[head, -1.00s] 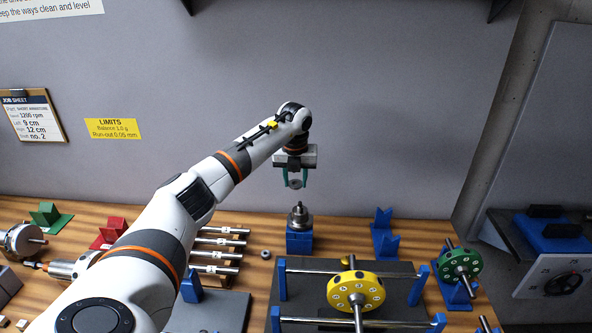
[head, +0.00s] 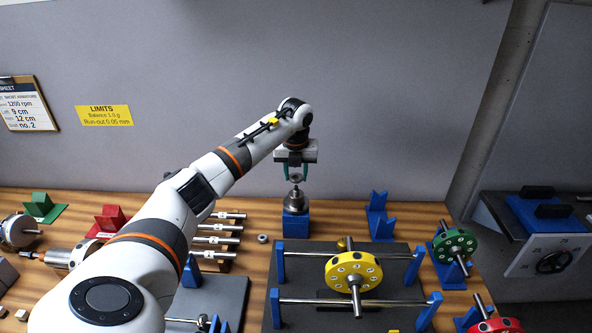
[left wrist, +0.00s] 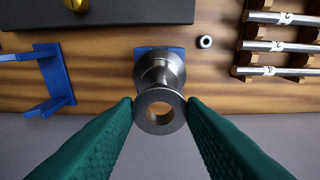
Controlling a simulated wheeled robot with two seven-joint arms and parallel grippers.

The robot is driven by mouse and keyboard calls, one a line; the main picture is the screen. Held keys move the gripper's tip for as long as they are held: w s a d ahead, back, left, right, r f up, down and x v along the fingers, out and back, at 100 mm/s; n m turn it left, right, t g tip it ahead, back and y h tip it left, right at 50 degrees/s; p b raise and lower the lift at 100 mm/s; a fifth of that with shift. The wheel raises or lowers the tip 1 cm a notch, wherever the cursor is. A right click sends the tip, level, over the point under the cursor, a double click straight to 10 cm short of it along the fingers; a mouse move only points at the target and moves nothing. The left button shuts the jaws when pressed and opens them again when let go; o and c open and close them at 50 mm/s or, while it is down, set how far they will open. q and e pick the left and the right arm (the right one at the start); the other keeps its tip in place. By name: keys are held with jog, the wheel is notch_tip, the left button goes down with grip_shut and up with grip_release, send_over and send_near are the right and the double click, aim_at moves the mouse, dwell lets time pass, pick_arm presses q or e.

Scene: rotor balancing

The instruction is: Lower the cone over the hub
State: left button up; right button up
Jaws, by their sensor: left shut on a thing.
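My left gripper (head: 295,174) points down at the back of the bench, above the steel hub (head: 296,199) on its blue block (head: 296,224). Its green fingers are shut on the cone (left wrist: 160,111), a small steel piece that shows as a ring with a through hole in the left wrist view. In the head view the cone is small between the fingertips, close over the hub's top; I cannot tell whether they touch. In the left wrist view the hub (left wrist: 160,68) shows just beyond the cone, partly hidden by it. My right gripper is not in view.
A yellow rotor (head: 353,271) rests on rails in front of the hub. A blue V-stand (head: 381,222) stands to the right. A small loose nut (head: 262,239) and several steel shafts (head: 217,240) lie to the left. A green rotor (head: 454,245) stands at the right.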

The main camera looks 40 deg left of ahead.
aim_at(296, 186)
pick_arm(q)
jog(key=shift+f, duration=0.55)
dwell(0.6)
jog(key=shift+f+b, duration=0.85)
jog(key=shift+f, duration=0.85)
jog(key=o, duration=1.2)
jog(key=shift+c, duration=0.2)
jog(key=shift+c, duration=0.4)
notch_tip(296, 186, up, 10)
jog(key=p, duration=0.7)
